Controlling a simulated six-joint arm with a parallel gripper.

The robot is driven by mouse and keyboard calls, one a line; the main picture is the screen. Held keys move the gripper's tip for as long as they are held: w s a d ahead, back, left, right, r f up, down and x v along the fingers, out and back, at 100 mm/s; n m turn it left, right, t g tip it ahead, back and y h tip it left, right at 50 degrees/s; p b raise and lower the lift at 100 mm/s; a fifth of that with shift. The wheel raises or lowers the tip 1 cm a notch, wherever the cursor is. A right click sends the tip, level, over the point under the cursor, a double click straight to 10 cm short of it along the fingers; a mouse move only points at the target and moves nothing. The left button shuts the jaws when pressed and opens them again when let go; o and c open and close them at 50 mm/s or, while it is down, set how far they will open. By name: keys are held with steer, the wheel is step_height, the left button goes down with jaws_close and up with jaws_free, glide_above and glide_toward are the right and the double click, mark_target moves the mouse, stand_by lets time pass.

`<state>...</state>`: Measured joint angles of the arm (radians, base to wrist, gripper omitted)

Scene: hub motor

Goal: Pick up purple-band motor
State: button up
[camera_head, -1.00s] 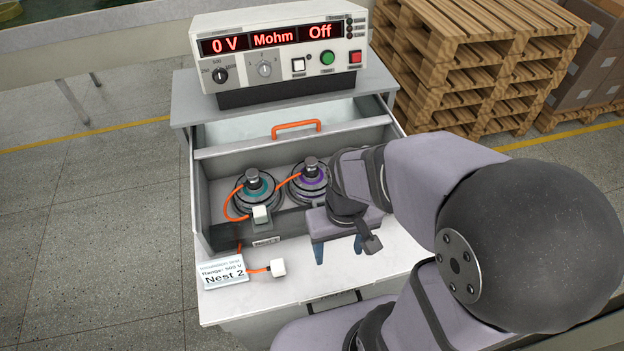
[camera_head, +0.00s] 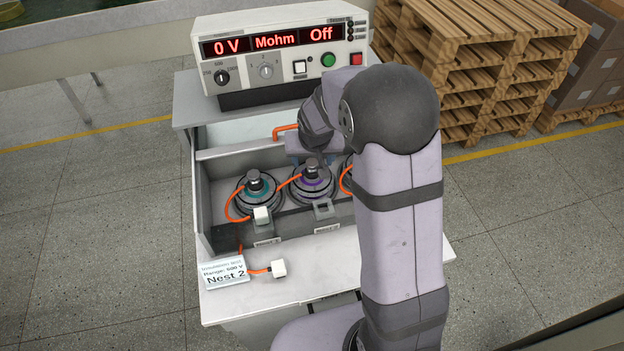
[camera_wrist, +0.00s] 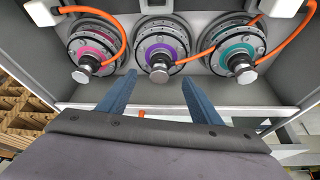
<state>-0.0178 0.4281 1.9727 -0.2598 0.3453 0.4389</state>
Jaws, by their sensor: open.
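The purple-band motor (camera_head: 313,183) sits in the middle nest of the open drawer, its shaft upward and an orange cable at its left. In the wrist view the purple-band motor (camera_wrist: 159,52) is in the middle, ahead of my fingers. My gripper (camera_wrist: 149,88) is open and empty, its two blue fingers apart and clear of the motor shaft.
A teal-band motor (camera_head: 257,190) stands left of it; a pink-band motor (camera_wrist: 92,48) stands on the other side. Orange cables loop between them. The tester (camera_head: 280,50) stands behind the drawer. A card reading Nest 2 (camera_head: 224,273) and a white plug (camera_head: 278,268) lie in front.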

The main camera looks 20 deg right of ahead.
mark_target(312, 162)
steer(key=shift+w, duration=0.2)
steer(key=shift+p+x, duration=1)
steer(key=shift+x, duration=2.65)
steer(key=shift+c, duration=0.7)
steer(key=c, duration=1)
steer(key=shift+w+r, duration=0.15)
steer(key=shift+w, duration=0.1)
steer(key=c, duration=0.4)
steer(key=shift+o, duration=0.2)
steer(key=shift+r, duration=0.15)
step_height(312, 162, up, 28)
steer(key=b, duration=0.2)
steer(key=shift+b, duration=0.3)
